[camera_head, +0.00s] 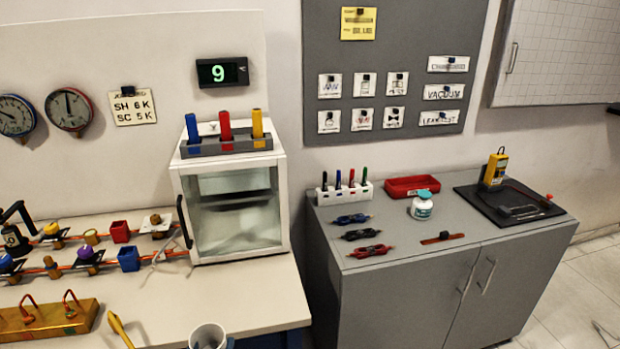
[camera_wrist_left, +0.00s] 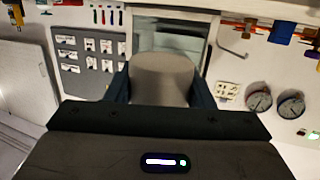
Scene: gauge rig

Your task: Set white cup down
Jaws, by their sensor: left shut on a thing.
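The white cup (camera_head: 207,337) shows at the bottom edge of the head view, with its open rim facing up and its lower part cut off. In the left wrist view the cup (camera_wrist_left: 163,78) looks pale grey and sits between the two dark fingers of my left gripper (camera_wrist_left: 162,88). The left gripper is shut on the cup, one finger on each side. The cup is in front of the white bench (camera_head: 245,300); its height over the bench top cannot be told. My right gripper is in neither view.
A glass-fronted cabinet (camera_head: 238,212) stands on the bench behind the cup. A yellow tool (camera_head: 120,330) and a brass block with red hooks (camera_head: 48,318) lie to the left. A grey cupboard (camera_head: 440,290) stands right.

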